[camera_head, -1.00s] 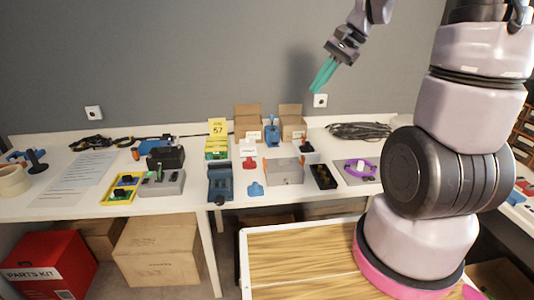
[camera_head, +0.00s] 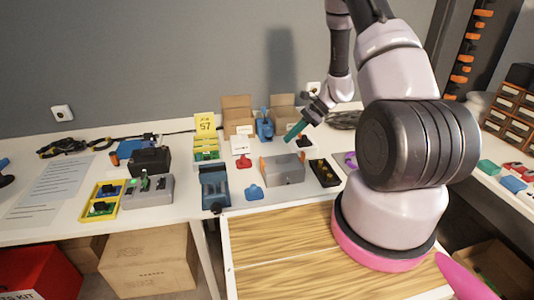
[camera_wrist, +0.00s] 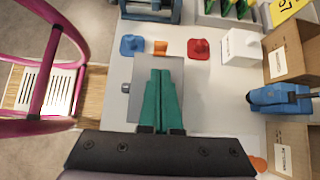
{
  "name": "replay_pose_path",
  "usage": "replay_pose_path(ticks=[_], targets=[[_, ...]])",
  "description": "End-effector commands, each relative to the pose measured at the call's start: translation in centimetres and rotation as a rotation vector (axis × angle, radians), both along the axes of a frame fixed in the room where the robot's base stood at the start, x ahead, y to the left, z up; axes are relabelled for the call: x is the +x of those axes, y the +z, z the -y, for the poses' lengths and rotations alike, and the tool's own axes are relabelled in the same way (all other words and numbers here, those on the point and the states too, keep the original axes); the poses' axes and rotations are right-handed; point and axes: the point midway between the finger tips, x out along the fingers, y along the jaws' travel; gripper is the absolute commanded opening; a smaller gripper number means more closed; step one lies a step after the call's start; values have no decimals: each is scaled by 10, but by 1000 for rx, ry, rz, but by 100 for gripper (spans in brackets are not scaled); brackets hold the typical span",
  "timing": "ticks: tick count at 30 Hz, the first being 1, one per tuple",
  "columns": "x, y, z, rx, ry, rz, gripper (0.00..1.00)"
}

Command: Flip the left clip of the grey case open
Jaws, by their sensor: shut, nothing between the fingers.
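The grey case (camera_head: 284,176) sits on the white table. In the wrist view its grey top (camera_wrist: 172,66) is partly hidden behind my fingers. The left orange clip (camera_head: 262,164) is at its left end and also shows past the fingertips in the wrist view (camera_wrist: 160,47). Another orange clip (camera_head: 301,156) is at the right end. I cannot tell how either clip is latched. My gripper (camera_head: 289,138) has teal fingers, shut and empty. It is above and behind the case in the head view, apart from the left clip; the fingers also show in the wrist view (camera_wrist: 160,72).
A blue part (camera_head: 254,192) and a red part (camera_head: 244,162) lie left of the case. A black tray (camera_head: 324,173) stands close on its right. Cardboard boxes (camera_head: 237,108) and a blue device (camera_head: 265,126) stand behind. A narrow strip of table in front is clear.

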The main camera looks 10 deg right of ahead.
Motion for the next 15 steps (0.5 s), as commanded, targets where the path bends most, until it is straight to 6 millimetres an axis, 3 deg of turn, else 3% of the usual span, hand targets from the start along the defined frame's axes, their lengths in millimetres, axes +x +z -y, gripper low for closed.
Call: replay_pose_path(ticks=[15], targets=[[0, -9, -6, 3, -4, -6, 0]])
